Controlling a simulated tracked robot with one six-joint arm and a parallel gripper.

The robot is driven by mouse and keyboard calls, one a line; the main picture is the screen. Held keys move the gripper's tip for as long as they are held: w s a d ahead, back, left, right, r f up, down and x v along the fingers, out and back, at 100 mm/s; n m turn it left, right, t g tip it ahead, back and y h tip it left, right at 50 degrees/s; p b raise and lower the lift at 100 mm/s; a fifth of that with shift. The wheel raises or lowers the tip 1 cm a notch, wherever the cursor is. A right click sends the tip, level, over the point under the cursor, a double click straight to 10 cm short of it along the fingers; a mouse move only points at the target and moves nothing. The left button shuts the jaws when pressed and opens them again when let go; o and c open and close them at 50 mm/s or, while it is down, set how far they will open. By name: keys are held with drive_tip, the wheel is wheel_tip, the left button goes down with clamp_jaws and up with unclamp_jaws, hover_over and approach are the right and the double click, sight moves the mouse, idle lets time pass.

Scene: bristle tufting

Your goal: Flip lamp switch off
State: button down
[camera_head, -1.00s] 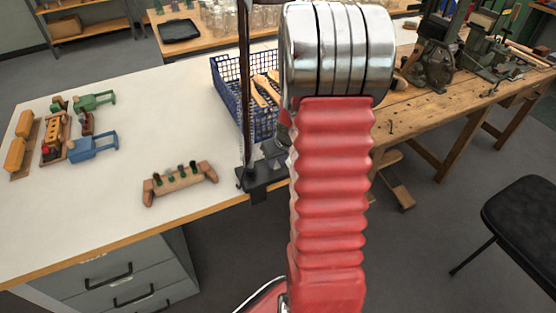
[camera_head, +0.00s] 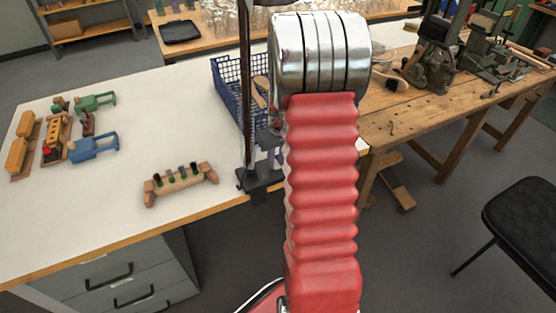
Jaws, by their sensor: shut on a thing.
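The lamp's dark upright post (camera_head: 246,85) rises beside the blue basket, with its black clamp base (camera_head: 259,180) on the bench's right front edge. The lamp's head is out of the frame at the top. I cannot make out the switch. My arm, with red ribbed sleeve and shiny metal joint, stands just right of the post and covers what lies behind it. My gripper is hidden behind the arm. A small dark part shows between post and sleeve, too unclear to name.
The white bench (camera_head: 110,195) holds a wooden rack (camera_head: 180,183) with dark tufts, and several coloured clamps and blocks at left. A blue basket (camera_head: 228,88) stands behind the post. A wooden workbench (camera_head: 400,115) with machines and a black chair (camera_head: 525,215) are at right.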

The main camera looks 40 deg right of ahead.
idle(0.3)
drive_tip(key=c, duration=1.6)
unclamp_jaws()
drive_tip(key=shift+o, duration=0.2)
drive_tip(key=shift+r, duration=0.1)
wheel_tip(320, 180, up, 13)
drive_tip(key=s, duration=0.1)
drive_tip(key=shift+s+a+r, duration=0.2)
drive_tip(key=shift+s+a, duration=0.05)
drive_tip(key=shift+s, duration=0.1)
drive_tip(key=shift+m, duration=0.3)
